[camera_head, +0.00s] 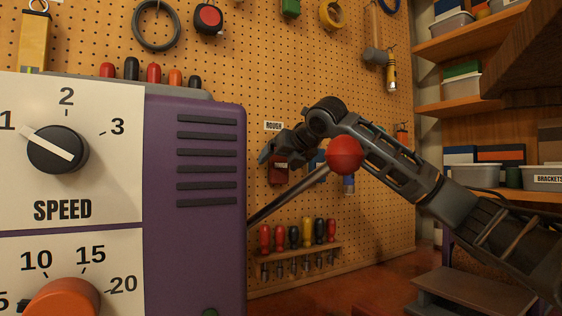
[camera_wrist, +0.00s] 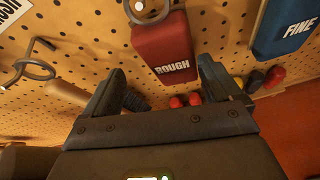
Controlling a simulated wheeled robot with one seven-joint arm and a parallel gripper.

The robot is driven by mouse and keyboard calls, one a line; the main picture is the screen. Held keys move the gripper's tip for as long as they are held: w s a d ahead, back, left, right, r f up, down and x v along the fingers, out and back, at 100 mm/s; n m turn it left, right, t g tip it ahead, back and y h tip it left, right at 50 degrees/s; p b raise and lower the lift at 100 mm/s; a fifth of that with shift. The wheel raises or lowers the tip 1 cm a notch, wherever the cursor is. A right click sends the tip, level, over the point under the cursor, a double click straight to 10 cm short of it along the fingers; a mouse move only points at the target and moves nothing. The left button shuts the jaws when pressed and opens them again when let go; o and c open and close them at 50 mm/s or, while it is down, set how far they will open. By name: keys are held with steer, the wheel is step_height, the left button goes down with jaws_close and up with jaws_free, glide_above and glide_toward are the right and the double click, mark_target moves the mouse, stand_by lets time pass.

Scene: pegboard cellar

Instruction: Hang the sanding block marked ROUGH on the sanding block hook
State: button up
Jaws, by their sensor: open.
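The red sanding block marked ROUGH (camera_wrist: 162,42) hangs against the pegboard, with a pale loop at its top around a peg or hook end. The top of that hook is cut off by the wrist view's edge. The block also shows in the head view (camera_head: 279,175), partly behind my gripper (camera_head: 265,156). In the wrist view my gripper (camera_wrist: 160,70) is open and empty; the block lies just beyond and between the fingertips. A bare wire hook with a ring (camera_wrist: 35,66) is at left in the wrist view, below a partly cropped label (camera_wrist: 12,12). A ROUGH label (camera_head: 273,126) shows in the head view.
A blue block marked FINE (camera_wrist: 288,28) hangs right of the red one. Several screwdrivers stand in a wooden rack (camera_head: 300,254) below. A purple machine (camera_head: 195,215) fills the left foreground; a red ball-ended lever (camera_head: 345,155) crosses near my arm. Shelves (camera_head: 470,105) are at right.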

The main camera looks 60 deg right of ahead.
steer(key=shift+s, duration=0.1)
steer(key=v, duration=0.7)
steer(key=shift+s+a+r, duration=0.15)
steer(key=shift+s+r, duration=0.05)
steer(key=shift+s, duration=0.05)
